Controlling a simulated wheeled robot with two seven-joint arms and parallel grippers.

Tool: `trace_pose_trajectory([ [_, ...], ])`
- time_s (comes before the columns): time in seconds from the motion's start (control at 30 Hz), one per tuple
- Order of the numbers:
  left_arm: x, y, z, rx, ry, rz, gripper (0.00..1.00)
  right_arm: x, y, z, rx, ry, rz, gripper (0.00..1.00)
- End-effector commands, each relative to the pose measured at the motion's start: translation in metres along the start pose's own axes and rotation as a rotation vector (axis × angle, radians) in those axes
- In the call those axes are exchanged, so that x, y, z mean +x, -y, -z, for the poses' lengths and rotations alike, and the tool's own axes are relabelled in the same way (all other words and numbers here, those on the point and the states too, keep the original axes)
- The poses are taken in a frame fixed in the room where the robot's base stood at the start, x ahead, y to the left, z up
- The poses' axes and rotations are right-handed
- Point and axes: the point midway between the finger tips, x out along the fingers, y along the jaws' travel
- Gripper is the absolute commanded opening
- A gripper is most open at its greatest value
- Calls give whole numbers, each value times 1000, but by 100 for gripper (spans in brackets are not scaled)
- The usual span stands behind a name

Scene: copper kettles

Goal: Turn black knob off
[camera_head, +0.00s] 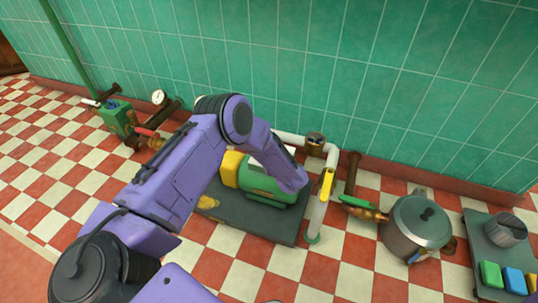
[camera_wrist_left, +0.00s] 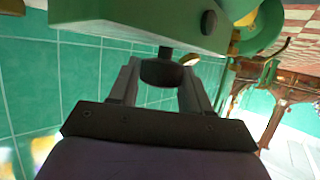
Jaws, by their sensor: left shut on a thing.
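My left gripper (camera_wrist_left: 160,76) has its two fingers closed on either side of a black knob (camera_wrist_left: 162,72) in the left wrist view. The knob sticks out on a short dark stem from a green housing (camera_wrist_left: 120,22). A second dark round knob (camera_wrist_left: 208,23) sits on the same housing, apart from the fingers. In the head view a green and yellow machine (camera_head: 266,185) stands on a dark base plate (camera_head: 240,222). My purple left arm reaches across it and hides part of it; the fingers and the held knob cannot be made out there. My right gripper is not in view.
A white pipe with a yellow-handled valve (camera_head: 325,184) stands right of the machine. Further right are a metal kettle (camera_head: 417,226) and a panel with a grey knob (camera_head: 505,230) and coloured buttons. A green box with a gauge (camera_head: 158,97) is at left. Green tiled wall behind.

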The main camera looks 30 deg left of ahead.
Motion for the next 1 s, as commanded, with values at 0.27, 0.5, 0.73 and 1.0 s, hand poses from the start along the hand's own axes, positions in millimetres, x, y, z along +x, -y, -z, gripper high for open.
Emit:
trace_pose_trajectory([
  [0.27, -1, 0, -1, -11, 3, 27, 18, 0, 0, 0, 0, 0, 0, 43],
  [0.5, -1, 0, -1, -10, 3, 28, 18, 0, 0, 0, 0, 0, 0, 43],
  [0.73, 0, 0, -1, -11, 2, 28, 69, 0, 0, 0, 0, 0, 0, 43],
  [1.0, -10, -1, 2, -11, 1, 26, 69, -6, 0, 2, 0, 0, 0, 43],
])
